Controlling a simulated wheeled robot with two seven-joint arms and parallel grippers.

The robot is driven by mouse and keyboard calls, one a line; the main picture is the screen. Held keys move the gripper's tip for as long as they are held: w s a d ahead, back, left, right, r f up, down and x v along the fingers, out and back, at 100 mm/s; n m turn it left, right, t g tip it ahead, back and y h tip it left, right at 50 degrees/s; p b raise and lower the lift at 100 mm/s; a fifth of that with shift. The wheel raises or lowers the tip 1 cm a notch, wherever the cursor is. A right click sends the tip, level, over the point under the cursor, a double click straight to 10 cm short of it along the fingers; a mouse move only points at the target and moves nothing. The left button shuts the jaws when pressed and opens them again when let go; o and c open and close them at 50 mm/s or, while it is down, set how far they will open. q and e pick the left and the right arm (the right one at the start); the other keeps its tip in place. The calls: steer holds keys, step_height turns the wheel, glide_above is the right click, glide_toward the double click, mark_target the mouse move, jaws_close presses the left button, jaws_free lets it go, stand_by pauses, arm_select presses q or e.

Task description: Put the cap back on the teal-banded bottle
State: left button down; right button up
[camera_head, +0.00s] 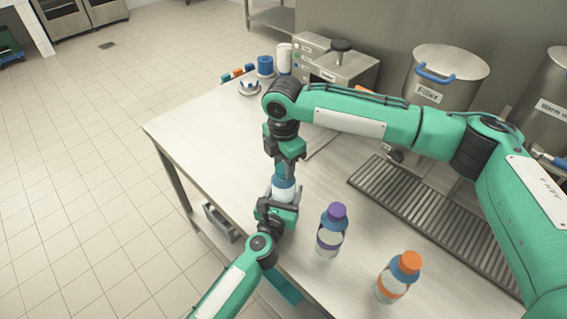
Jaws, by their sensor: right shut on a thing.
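The bottle (283,188) stands upright between my two grippers, with a pale body and blue-grey shoulder. Its band is hidden by my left gripper. My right gripper (286,160) points straight down over the bottle's top and is shut on the cap, which its fingers mostly hide. I cannot tell whether the cap touches the neck. My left gripper (277,208) is at the bottle's lower body, coming from the front. Its fingers are partly hidden, so I cannot tell whether they are closed on it.
A purple-capped bottle (331,231) and an orange-capped bottle (399,277) stand close by at right. A drip grate (430,225) and the filler pot (440,75) lie behind. Small coloured items and a blue-topped container (265,66) are at the back. The left tabletop is clear.

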steer(key=m, duration=0.3)
steer(key=o, duration=1.1)
steer(key=shift+r, duration=2.3)
steer(key=shift+c, duration=0.3)
step_height(320, 180, up, 3)
steer(key=n, duration=0.5)
steer(key=shift+r, duration=0.2)
